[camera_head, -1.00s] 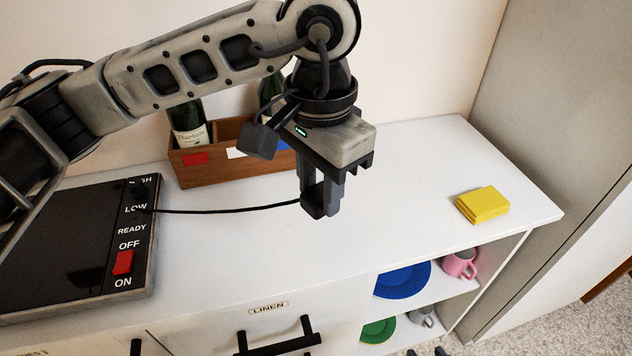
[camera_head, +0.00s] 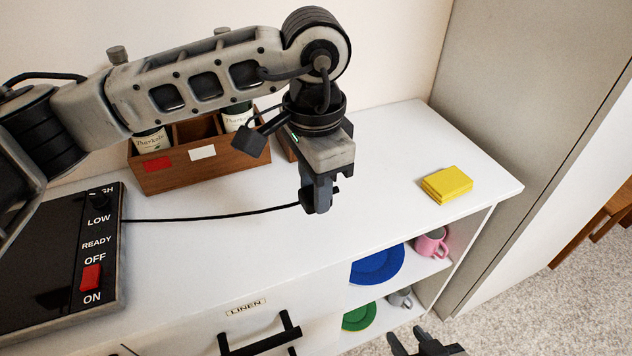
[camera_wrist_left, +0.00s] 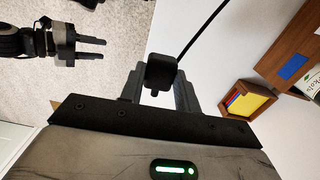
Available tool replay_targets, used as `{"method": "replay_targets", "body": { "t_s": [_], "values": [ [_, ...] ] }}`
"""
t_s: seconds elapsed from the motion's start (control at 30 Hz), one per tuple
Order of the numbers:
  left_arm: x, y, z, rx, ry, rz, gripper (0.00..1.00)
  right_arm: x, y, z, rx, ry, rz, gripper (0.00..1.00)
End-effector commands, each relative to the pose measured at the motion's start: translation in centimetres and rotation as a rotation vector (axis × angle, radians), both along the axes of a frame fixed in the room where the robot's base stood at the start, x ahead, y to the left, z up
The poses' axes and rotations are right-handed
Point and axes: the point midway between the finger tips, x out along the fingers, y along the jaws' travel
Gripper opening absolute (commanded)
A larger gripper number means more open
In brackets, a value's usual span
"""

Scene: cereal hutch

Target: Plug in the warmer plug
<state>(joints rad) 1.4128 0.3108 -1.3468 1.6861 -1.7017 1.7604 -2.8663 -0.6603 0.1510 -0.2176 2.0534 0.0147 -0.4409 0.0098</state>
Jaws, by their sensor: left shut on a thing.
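The black warmer plug (camera_wrist_left: 161,73) is held between the fingers of my left gripper (camera_head: 318,197), which is shut on it above the white counter. In the left wrist view the left gripper (camera_wrist_left: 160,90) has a finger on each side of the plug. The black cord (camera_head: 215,217) runs from the plug left to the warmer (camera_head: 50,265), a dark panel with a red switch (camera_head: 91,277). My right gripper (camera_head: 425,345) is low at the bottom edge; in the left wrist view (camera_wrist_left: 92,48) its fingers are apart and empty. No socket is seen.
A wooden crate (camera_head: 185,178) with bottles stands by the wall. A yellow stack (camera_head: 447,184) lies on the counter (camera_head: 400,135) at right. Shelves below hold a blue plate (camera_head: 377,265), green plate and mugs. A tall panel (camera_head: 520,130) rises at right. The counter's middle is clear.

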Motion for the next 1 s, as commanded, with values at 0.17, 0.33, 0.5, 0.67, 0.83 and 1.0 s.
{"method": "replay_targets", "body": {
  "t_s": [0.17,0.33,0.5,0.67,0.83,1.0],
  "values": [
    [-1.1,2.2,2.5,-0.001,-0.005,0.174,0.12,0.2,-0.1,0.1,-0.005,-0.005,0.003,0.36],
    [-2.7,4.8,5.5,-0.002,-0.006,0.404,0.12,0.2,-0.1,0.1,-0.004,-0.004,0.003,0.36],
    [-3.9,6.7,7.7,0.000,-0.005,0.579,0.12,0.1,-0.1,0.1,-0.004,-0.003,0.003,0.36],
    [-4.5,7.5,8.7,0.000,-0.001,0.660,0.12,0.0,0.0,0.0,-0.001,0.001,0.001,0.36],
    [-4.6,7.6,8.8,0.001,-0.001,0.673,0.12,-0.2,0.1,-0.1,0.003,0.006,-0.003,0.36],
    [-4.6,7.6,8.8,0.001,-0.001,0.672,0.12,-0.3,0.1,-0.2,0.006,0.009,-0.004,0.36]
  ]
}}
